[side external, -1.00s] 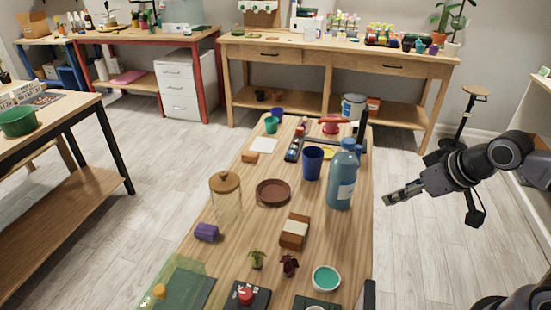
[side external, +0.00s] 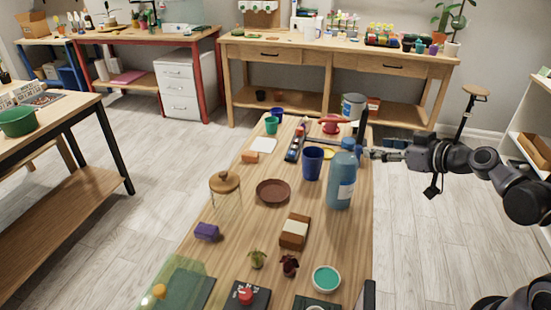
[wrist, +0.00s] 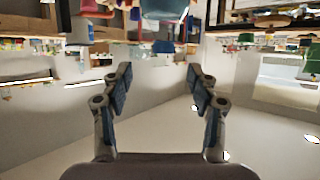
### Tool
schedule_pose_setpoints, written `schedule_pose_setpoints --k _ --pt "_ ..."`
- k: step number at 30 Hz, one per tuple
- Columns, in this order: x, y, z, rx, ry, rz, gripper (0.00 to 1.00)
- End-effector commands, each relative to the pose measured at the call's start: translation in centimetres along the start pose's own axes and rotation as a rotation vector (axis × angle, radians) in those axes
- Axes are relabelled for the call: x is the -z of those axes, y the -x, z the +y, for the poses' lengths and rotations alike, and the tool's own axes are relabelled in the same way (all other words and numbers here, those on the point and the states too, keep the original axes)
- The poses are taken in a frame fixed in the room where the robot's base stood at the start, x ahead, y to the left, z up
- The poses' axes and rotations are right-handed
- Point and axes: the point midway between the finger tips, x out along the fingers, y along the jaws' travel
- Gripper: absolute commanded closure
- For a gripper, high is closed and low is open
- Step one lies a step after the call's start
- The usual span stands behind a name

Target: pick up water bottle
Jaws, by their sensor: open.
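The water bottle (side external: 341,182) is blue with a pale label. It stands upright on the right side of the wooden table (side external: 255,222). My gripper (side external: 370,154) is just right of the bottle's upper part in the side view, fingers pointing left; the exact gap in depth is unclear. In the wrist view my gripper (wrist: 159,73) is open with nothing between its fingers. That view looks upside down. A bluish shape is cut off at its top edge; I cannot tell whether it is the bottle.
A dark blue cup (side external: 312,162) stands close left of the bottle. A red item (side external: 331,124) is farther back.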

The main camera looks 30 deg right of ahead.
Motion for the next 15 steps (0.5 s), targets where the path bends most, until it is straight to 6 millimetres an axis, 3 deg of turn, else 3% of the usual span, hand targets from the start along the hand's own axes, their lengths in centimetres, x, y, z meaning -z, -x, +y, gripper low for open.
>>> schedule_pose_setpoints --k 15 --pt "0.1 -4.4 -0.1 0.003 0.000 -0.002 0.40"
